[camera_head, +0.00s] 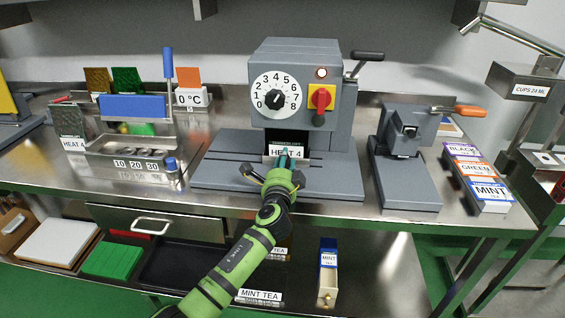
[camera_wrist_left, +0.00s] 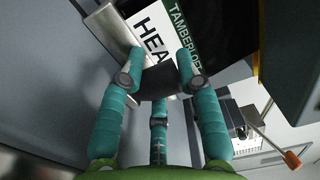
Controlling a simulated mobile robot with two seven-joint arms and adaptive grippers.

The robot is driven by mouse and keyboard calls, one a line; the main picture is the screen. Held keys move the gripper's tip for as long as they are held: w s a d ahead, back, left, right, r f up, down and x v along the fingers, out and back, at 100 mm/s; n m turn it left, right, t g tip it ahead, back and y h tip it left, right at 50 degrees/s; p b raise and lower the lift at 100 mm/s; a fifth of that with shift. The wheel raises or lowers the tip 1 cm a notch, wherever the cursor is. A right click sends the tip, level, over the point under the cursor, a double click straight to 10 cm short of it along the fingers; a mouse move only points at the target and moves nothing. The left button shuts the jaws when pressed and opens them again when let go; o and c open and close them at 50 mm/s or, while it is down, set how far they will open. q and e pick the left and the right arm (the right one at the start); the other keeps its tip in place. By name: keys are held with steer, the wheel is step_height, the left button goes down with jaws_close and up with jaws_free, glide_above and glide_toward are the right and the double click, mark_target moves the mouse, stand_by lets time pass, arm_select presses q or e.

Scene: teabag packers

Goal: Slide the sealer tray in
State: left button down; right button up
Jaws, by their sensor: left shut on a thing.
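The grey sealer (camera_head: 297,62) stands at the middle of the bench, with a white dial and a red knob on yellow. Its wide grey base (camera_head: 335,178) reaches forward to the bench edge. My left gripper (camera_head: 287,160) is at the front opening, just below the HEAT 4 label (camera_head: 285,152). In the left wrist view its teal fingers are closed around a dark block (camera_wrist_left: 158,82), which looks like the sealer tray's grip. The rest of the tray is hidden, so I cannot tell how far in it sits. The label shows behind the fingers (camera_wrist_left: 152,38). My right gripper is not in view.
A lever (camera_head: 368,56) sticks out at the sealer's upper right. A smaller grey press (camera_head: 408,150) with an orange handle stands to the right, and tea boxes (camera_head: 476,180) beyond it. A steel station (camera_head: 130,160) with blue handles is at the left.

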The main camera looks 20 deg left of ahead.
arm_select(q)
steer(key=shift+s+d+f, duration=0.1)
steer(key=shift+d+f, duration=0.15)
steer(key=shift+f, duration=0.3)
steer(key=c, duration=0.7)
jaws_free()
steer(key=shift+d, duration=0.1)
steer(key=shift+r, duration=0.2)
steer(key=v, duration=1.1)
steer(key=shift+s, duration=0.4)
